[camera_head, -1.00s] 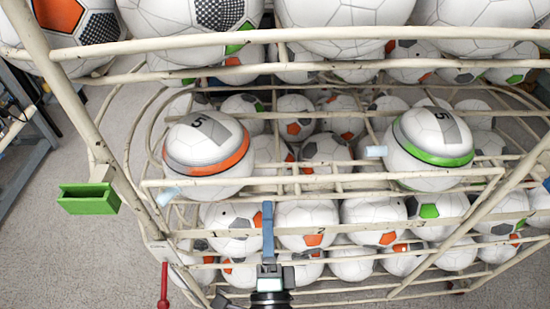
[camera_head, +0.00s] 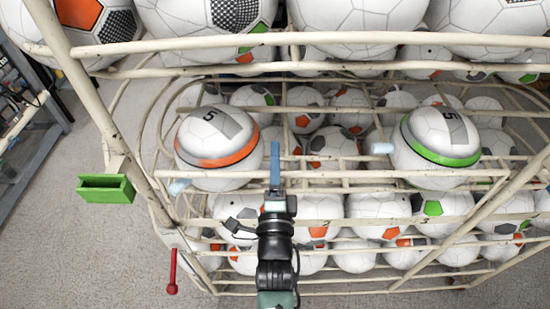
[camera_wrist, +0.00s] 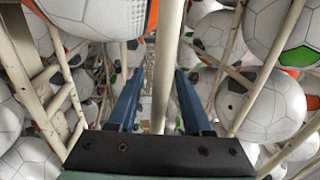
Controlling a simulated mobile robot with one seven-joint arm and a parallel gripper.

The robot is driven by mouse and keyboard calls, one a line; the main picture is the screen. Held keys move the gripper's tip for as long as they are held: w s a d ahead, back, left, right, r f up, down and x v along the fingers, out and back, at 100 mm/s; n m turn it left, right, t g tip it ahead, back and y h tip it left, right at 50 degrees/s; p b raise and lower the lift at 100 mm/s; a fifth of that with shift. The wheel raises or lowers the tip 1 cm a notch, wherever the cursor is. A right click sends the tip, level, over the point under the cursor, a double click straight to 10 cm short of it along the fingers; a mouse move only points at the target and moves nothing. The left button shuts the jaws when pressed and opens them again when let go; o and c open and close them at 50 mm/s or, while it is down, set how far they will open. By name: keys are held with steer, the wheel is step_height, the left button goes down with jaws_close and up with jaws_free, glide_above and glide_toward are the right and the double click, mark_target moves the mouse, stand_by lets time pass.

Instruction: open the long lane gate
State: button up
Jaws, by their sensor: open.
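The cream wire rack holds two balls marked 5, one with an orange band (camera_head: 217,145) and one with a green band (camera_head: 440,137). I cannot tell which part is the long lane gate. My gripper (camera_head: 275,165) points into the rack between the two balls, close to the orange-banded one. In the wrist view its blue fingers are open and empty, with a cream bar (camera_wrist: 168,50) showing between them; whether it lies between or beyond them is unclear.
A green box (camera_head: 106,189) is fixed to the rack's left post. Large balls fill the top level, and several more lie below. Rack bars surround my gripper. Grey floor (camera_head: 70,255) is clear at left.

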steer(key=shift+c, duration=0.2)
jaws_close()
stand_by(1.1)
